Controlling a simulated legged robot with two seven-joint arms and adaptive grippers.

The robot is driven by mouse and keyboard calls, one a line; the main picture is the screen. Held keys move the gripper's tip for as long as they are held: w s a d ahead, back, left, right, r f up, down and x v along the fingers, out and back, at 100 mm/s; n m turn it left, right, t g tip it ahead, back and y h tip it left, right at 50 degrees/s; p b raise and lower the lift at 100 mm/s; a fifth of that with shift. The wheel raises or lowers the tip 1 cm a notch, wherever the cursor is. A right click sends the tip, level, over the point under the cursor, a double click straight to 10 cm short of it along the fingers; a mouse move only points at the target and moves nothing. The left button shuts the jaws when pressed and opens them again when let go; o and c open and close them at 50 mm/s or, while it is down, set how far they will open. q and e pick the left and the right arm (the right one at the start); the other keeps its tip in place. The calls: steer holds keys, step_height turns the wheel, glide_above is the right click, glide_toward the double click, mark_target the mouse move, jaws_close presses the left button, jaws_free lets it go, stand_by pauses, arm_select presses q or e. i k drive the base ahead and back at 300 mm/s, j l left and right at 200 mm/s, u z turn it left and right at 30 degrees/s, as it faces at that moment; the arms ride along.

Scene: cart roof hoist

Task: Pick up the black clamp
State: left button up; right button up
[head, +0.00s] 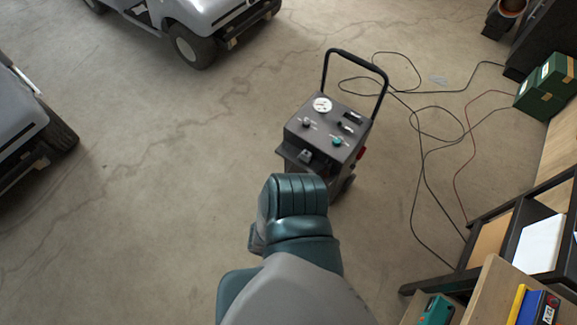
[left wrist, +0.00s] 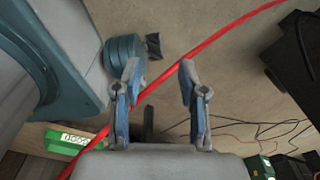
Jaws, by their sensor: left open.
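I cannot make out the black clamp for certain in either view. A dark upright piece (left wrist: 148,122) shows between the fingers in the left wrist view, too small to identify. My left gripper (left wrist: 160,68) is open, its two blue-grey fingers apart with nothing clearly held. A red cable (left wrist: 232,31) runs diagonally across the gap between the fingers; I cannot tell whether it touches them. In the head view a dark wheeled charger (head: 329,130) with a gauge, knobs and a tall handle stands past my teal-and-grey arm. The arm hides part of its front. My right gripper is not in view.
Black and red cables (head: 424,165) lie looped on the floor right of the charger. Green boxes (head: 547,85) and a shelf (head: 487,232) with tools line the right side. Grey carts (head: 205,15) stand at the top and left. The concrete floor (head: 150,190) left of the charger is clear.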

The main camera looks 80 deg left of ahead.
mark_target(327, 171)
steer(key=u, duration=2.3)
steer(key=z, duration=3.6)
steer(key=u, duration=3.6)
